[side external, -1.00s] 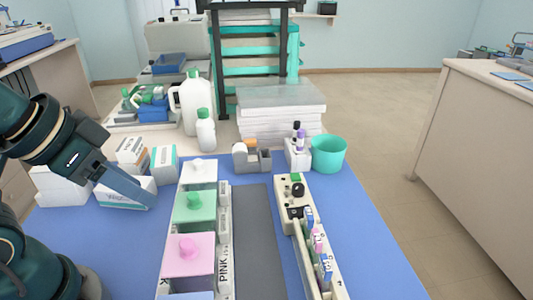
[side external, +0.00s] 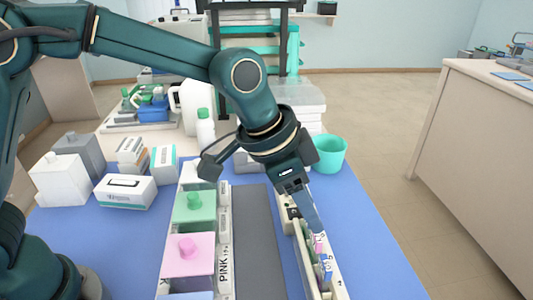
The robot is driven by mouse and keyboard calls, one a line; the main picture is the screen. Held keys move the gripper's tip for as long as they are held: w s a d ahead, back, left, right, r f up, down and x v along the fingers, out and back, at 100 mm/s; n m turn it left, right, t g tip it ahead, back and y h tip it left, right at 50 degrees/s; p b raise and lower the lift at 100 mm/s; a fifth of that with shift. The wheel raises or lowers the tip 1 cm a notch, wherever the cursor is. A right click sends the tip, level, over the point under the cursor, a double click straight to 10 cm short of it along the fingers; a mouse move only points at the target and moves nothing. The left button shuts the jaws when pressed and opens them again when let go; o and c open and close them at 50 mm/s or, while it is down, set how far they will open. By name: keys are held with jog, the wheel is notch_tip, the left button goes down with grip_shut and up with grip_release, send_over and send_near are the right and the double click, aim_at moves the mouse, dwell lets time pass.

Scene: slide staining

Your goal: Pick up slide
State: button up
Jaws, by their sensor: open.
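Several slides with pink and blue labelled ends stand in a long pale holder (side external: 336,286) at the right of the blue mat. A pink-marked slide (side external: 319,245) is just below my gripper's tip, and a blue-marked slide (side external: 326,268) is nearer the camera. My gripper (side external: 316,226) points down over the holder's middle, with its jaws open. Only one finger shows clearly, edge-on. I cannot tell whether the tip touches a slide.
Staining jars with green (side external: 194,204) and pink lids (side external: 189,251) stand in a row left of a bare grey strip (side external: 257,240). A teal cup (side external: 329,154) is behind the holder. White boxes (side external: 126,191) stand at left. The mat right of the holder is clear.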

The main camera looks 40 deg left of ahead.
aim_at(317, 236)
jog(key=shift+s+d+f, duration=0.2)
jog(key=shift+d+f, duration=0.05)
jog(key=shift+f, duration=0.25)
jog(key=shift+s+d+f, duration=0.15)
jog(key=shift+d+f, duration=0.1)
jog(key=shift+f, duration=0.25)
jog(key=shift+x, duration=2.15)
grip_shut()
